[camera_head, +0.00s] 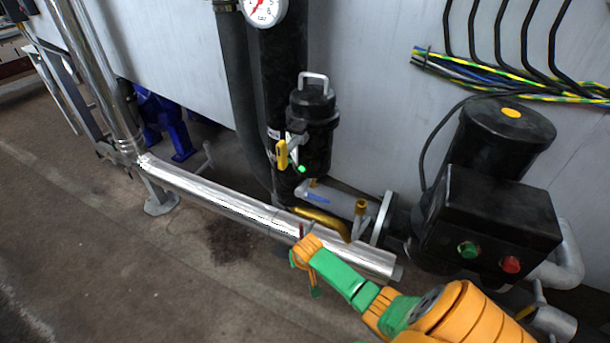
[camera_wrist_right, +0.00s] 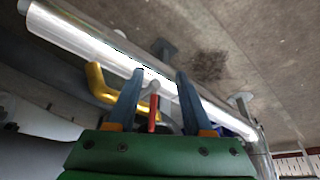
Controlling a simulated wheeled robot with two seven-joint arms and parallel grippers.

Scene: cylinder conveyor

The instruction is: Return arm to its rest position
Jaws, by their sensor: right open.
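My right arm, orange and green, comes in from the lower right in the head view. Its gripper (camera_head: 303,247) is in front of the shiny metal pipe (camera_head: 225,196). In the right wrist view the two blue-grey fingers of this gripper (camera_wrist_right: 156,82) stand apart. A small red lever (camera_wrist_right: 153,112) shows between them, with the pipe (camera_wrist_right: 105,50) beyond. I cannot tell whether the fingers touch the lever or the pipe. My left gripper is not in view.
A yellow curved handle (camera_head: 324,222) is close to my right gripper. A black canister (camera_head: 312,117), a gauge (camera_head: 264,10) and a black motor box (camera_head: 488,222) with green and red buttons stand behind. Cables (camera_head: 500,77) run along the wall. The floor (camera_head: 120,265) at left is open.

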